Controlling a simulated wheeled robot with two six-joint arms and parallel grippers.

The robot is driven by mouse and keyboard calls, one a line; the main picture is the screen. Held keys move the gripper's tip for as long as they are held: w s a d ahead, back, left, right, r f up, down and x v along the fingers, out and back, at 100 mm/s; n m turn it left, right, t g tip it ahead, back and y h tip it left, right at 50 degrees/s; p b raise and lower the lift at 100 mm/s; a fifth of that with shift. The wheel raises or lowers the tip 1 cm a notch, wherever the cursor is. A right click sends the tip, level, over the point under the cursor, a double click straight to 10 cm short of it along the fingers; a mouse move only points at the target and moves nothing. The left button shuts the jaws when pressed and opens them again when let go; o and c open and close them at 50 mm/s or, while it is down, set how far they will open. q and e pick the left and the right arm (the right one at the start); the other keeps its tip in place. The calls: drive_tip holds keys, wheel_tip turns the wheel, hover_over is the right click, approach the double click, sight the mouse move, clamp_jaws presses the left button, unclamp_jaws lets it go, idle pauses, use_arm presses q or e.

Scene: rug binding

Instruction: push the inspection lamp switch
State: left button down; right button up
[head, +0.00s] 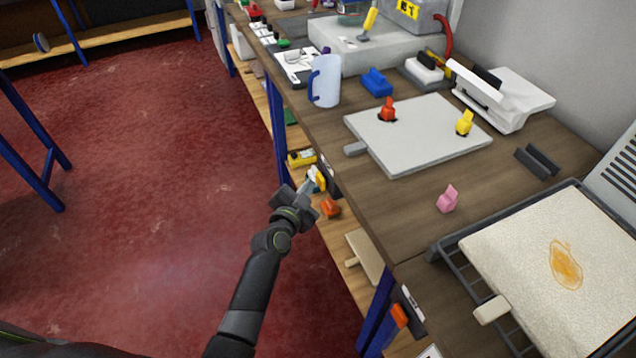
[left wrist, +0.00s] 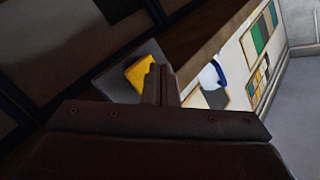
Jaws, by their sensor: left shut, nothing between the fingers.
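A yellow switch (head: 320,181) sits at the front edge of the wooden bench. In the left wrist view it is a yellow block (left wrist: 140,73) on a grey plate (left wrist: 116,80), just left of my fingertips. My left gripper (head: 311,183) is shut and empty. Its tips are close to the yellow switch and partly cover it; I cannot tell whether they touch. The left wrist view shows the two fingers (left wrist: 161,82) pressed together. An orange switch (head: 399,315) is on the nearer front edge. I can read no label naming the inspection lamp. My right gripper is out of view.
On the bench are a mug (head: 325,82), a grey board (head: 410,137) with orange and yellow pieces, a pink piece (head: 447,199) and a rug sample (head: 560,262) on a rack. A lower shelf holds an orange item (head: 331,208). Red floor (head: 150,170) is clear at left.

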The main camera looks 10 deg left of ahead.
use_arm(q)
drive_tip(key=shift+w+d, duration=0.3)
drive_tip(key=shift+d, duration=0.15)
idle(0.8)
drive_tip(key=shift+s+a+b, duration=0.35)
drive_tip(key=shift+s+a, duration=0.2)
drive_tip(key=shift+a, duration=0.3)
drive_tip(key=s+a, duration=0.1)
drive_tip(key=s+a+b, duration=0.1)
drive_tip(key=a, duration=0.1)
drive_tip(key=s+a, duration=0.1)
drive_tip(key=a, duration=0.1)
drive_tip(key=shift+s+b, duration=0.15)
drive_tip(key=shift+b, duration=0.2)
